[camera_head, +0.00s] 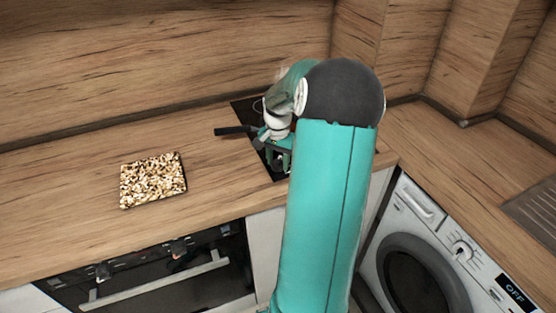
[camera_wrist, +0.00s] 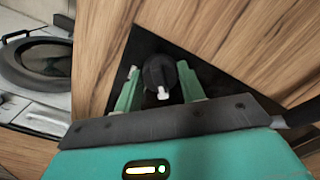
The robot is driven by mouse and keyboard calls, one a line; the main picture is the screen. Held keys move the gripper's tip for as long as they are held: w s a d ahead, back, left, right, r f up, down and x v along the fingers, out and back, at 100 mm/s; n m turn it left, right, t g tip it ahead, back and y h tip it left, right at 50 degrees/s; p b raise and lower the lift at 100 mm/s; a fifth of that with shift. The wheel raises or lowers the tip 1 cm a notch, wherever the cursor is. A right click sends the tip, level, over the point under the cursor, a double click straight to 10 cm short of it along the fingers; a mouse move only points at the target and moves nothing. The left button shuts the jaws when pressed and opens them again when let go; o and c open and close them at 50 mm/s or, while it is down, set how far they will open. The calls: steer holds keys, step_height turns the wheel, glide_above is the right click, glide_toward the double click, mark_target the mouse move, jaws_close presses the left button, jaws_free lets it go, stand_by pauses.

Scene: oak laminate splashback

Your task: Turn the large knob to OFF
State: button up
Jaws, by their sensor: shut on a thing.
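A large black knob (camera_wrist: 157,72) with a white pointer mark stands on the black hob plate (camera_wrist: 138,48) in the wrist view. The pointer faces the near side, toward my gripper's palm. My gripper (camera_wrist: 159,78) has its two green fingers on either side of the knob and is shut on it. In the head view my gripper (camera_head: 278,158) is down at the hob's front part. The knob is mostly hidden there by my fingers and arm. I see no readable marking around the knob.
A dark handle (camera_head: 232,131) sticks out left over the hob. A tray of nut-like pieces (camera_head: 153,180) lies on the wooden counter. An oven (camera_head: 165,275) is below.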

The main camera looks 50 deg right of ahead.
mark_target(278, 159)
steer(key=shift+n, duration=0.5)
steer(key=n, duration=0.4)
steer(key=shift+n, duration=0.3)
steer(key=n, duration=0.4)
steer(key=shift+r, duration=0.1)
steer(key=shift+n, duration=0.3)
steer(key=o, duration=1)
steer(key=shift+c, duration=0.2)
step_height(278, 159, up, 14)
